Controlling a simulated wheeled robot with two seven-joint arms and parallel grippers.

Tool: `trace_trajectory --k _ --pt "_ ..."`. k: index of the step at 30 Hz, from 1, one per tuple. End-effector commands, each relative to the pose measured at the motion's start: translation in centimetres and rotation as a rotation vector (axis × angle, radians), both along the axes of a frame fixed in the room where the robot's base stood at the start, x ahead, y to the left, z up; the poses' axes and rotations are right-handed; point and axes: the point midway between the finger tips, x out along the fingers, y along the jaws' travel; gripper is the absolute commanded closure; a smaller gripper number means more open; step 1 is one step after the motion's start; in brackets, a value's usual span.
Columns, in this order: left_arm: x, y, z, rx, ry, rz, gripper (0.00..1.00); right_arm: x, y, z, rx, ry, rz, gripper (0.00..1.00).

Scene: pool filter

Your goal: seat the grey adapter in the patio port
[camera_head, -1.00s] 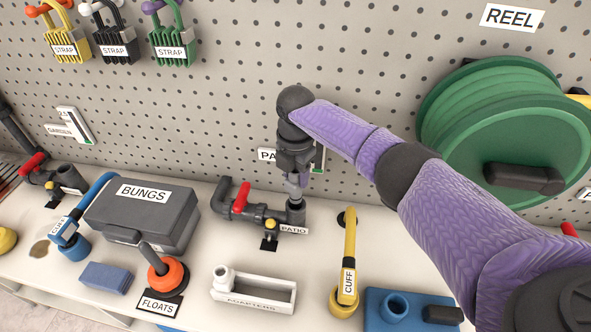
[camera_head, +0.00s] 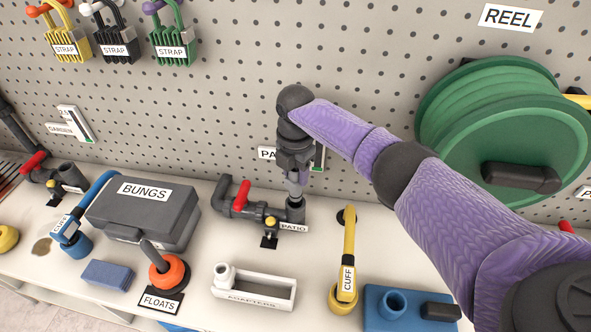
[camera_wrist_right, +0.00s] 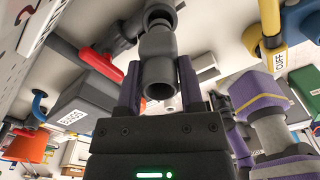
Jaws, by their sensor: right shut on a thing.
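My right gripper (camera_head: 296,184) points down over the patio port (camera_head: 295,212), a dark grey upright pipe end beside the PATIO label. It is shut on the grey adapter (camera_wrist_right: 157,65), a short stepped tube that shows between the two purple fingers in the right wrist view. In the head view the adapter (camera_head: 296,194) is small and mostly covered by the fingers. Its lower end is at the port's mouth, in line with it and about upright. I cannot tell whether it is inside the port or just touching. My left gripper is in neither view.
A red-handled valve (camera_head: 243,194) stands left of the port. In front are the white ADAPTERS tray (camera_head: 254,300), the yellow CUFF tool (camera_head: 348,262) and the orange FLOATS piece (camera_head: 169,275). The BUNGS case (camera_head: 143,215) is to the left. The pegboard (camera_head: 240,100) rises close behind.

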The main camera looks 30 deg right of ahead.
Motion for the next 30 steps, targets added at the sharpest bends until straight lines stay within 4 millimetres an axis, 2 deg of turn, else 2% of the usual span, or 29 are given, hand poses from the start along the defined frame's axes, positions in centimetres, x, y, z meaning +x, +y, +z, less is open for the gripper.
trace_trajectory --k 30 --pt "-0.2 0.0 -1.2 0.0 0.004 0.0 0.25 0.0 0.0 -1.9 0.0 0.0 0.0 1.0"
